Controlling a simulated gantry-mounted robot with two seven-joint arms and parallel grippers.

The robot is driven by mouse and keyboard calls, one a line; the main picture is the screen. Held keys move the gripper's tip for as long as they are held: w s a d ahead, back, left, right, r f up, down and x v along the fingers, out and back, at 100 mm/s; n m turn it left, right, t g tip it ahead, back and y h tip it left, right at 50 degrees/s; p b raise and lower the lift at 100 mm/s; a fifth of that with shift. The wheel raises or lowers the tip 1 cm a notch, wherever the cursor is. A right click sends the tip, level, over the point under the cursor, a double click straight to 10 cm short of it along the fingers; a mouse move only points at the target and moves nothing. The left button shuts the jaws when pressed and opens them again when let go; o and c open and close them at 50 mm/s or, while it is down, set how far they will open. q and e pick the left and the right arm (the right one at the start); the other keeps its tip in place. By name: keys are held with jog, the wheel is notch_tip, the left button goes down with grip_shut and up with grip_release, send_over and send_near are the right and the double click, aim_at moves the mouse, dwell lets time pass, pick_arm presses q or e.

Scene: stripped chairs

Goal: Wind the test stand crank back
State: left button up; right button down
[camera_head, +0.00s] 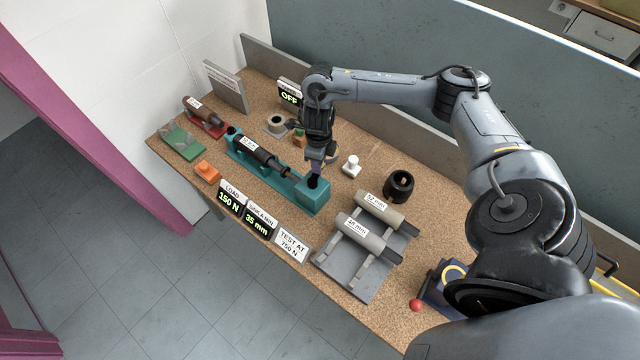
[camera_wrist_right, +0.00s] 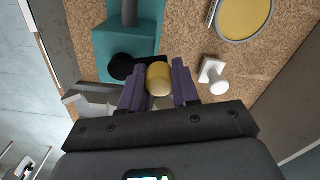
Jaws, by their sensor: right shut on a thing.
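The teal test stand (camera_head: 313,198) lies along the middle of the bench, with a dark labelled cylinder (camera_head: 262,155) held along it. Its right end block (camera_wrist_right: 125,45) shows in the right wrist view, with the round black crank hub (camera_wrist_right: 122,67) beside it. My right gripper (camera_head: 318,165) is over that end of the stand. In the wrist view, its two purple fingers (camera_wrist_right: 158,85) are shut on the yellow crank handle (camera_wrist_right: 158,78). The crank arm is largely hidden by the fingers. My left gripper is out of view.
Displays (camera_head: 230,200) reading 150 N and 35 mm stand in front, next to a TEST AT 750 N sign (camera_head: 292,245). A white knob (camera_head: 351,165), black ring (camera_head: 398,187) and grey rack (camera_head: 350,275) with two cylinders stand right. An OFF display (camera_head: 290,95) stands behind.

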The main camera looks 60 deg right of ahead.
jog(key=shift+w+a+n, duration=0.15)
jog(key=shift+w+n, duration=0.3)
jog(key=shift+n, duration=0.45)
jog(key=shift+w+n, duration=0.1)
jog(key=shift+n, duration=0.3)
jog(key=n, duration=0.1)
jog(key=w+n, duration=0.1)
jog(key=n, duration=0.1)
jog(key=shift+w+a+r, duration=0.1)
jog(key=shift+w+a, duration=0.05)
jog(key=shift+a, duration=0.2)
jog(key=shift+w+a+n, duration=0.15)
jog(key=shift+w+n, duration=0.05)
jog(key=shift+n, duration=0.5)
